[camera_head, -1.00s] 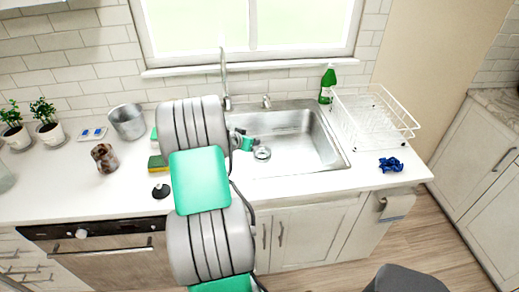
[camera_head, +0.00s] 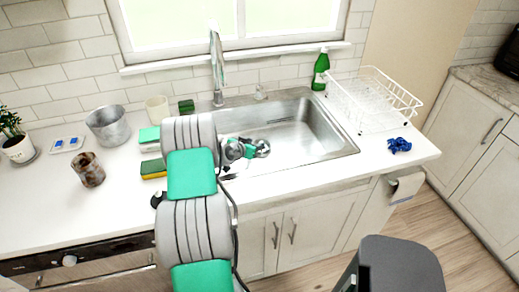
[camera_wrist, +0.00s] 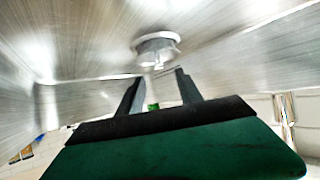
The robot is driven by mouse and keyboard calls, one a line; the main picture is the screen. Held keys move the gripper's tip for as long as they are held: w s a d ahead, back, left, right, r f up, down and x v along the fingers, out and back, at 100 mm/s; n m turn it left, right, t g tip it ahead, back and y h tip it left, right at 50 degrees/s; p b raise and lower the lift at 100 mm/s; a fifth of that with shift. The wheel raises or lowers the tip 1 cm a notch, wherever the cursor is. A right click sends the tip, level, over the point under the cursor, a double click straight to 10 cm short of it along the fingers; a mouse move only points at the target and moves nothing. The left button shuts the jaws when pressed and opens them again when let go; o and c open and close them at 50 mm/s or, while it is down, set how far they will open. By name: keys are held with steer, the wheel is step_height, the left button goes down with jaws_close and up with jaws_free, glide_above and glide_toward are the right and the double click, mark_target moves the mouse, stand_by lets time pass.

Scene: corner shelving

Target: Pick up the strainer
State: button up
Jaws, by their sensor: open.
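The strainer (camera_head: 262,148) is a small round metal piece low in the sink (camera_head: 318,135). It also shows in the wrist view (camera_wrist: 157,46), at the upper middle, with a rim and a small stem. My gripper (camera_head: 250,152) reaches into the sink just left of the strainer in the head view; my arm hides part of the sink's left side. In the wrist view my gripper's two dark fingers (camera_wrist: 157,78) are spread apart, with nothing held between them. The strainer lies beyond the fingertips, roughly centred between them. I cannot tell the exact gap.
A faucet (camera_head: 217,70) stands behind the sink. A green bottle (camera_head: 321,70) and a white dish rack (camera_head: 372,100) stand to the right, with a blue cloth (camera_head: 399,145) in front. A metal pot (camera_head: 108,125), brown jar (camera_head: 88,169) and sponge (camera_head: 153,168) are left.

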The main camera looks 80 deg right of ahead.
steer(key=p+x, duration=0.1)
steer(key=x, duration=0.4)
steer(key=shift+d+f+p, duration=0.2)
steer(key=shift+p, duration=0.1)
steer(key=shift+c, duration=0.5)
jaws_close()
